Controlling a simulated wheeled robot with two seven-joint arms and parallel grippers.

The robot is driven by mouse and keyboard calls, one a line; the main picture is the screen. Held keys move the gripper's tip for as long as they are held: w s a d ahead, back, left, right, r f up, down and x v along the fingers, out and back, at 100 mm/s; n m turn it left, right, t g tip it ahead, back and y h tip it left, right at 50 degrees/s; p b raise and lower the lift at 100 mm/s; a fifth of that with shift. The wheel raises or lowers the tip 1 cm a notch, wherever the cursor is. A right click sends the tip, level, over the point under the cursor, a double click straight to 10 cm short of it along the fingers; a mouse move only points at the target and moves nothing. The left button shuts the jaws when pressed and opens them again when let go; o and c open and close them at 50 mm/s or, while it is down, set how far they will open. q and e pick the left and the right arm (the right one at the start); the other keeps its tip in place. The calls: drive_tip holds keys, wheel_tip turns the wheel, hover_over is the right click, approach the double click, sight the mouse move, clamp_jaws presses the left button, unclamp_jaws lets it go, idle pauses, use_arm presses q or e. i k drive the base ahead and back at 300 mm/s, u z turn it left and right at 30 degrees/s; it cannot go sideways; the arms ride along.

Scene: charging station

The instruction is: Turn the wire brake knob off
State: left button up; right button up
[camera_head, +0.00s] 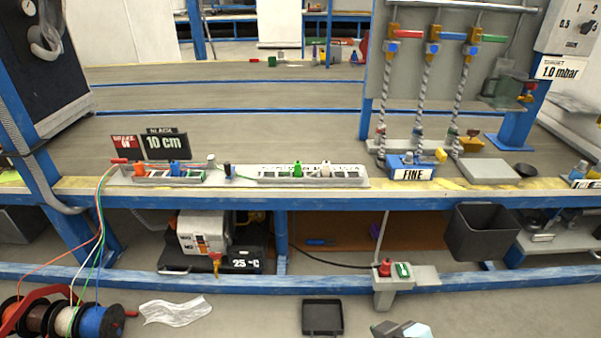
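Wire spools (65,320) in several colours sit on a red stand (45,296) at the lower left, partly cut off by the frame. A small dark piece with a red tip (131,313) shows at the right end of the spool row; I cannot tell whether it is the wire brake knob or how it is set. Thin coloured wires (99,225) run up from the spools to the bench edge. Neither of my grippers can be made out. A grey and teal shape (400,330) is cut off at the bottom edge; I cannot tell what it is.
The workbench (240,125) spans the view, with a blue front rail (290,286) below. A red and green button box (392,270), a black bin (482,232) and a black tray (322,317) are lower right. A clear sheet (176,311) lies beside the spools.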

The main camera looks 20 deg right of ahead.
sight(119, 160)
drive_tip(key=k, duration=0.65)
drive_tip(key=u, duration=0.7)
drive_tip(key=i, duration=2)
drive_tip(key=z, duration=1)
drive_tip(key=i, duration=0.55)
drive_tip(key=u, duration=2.05)
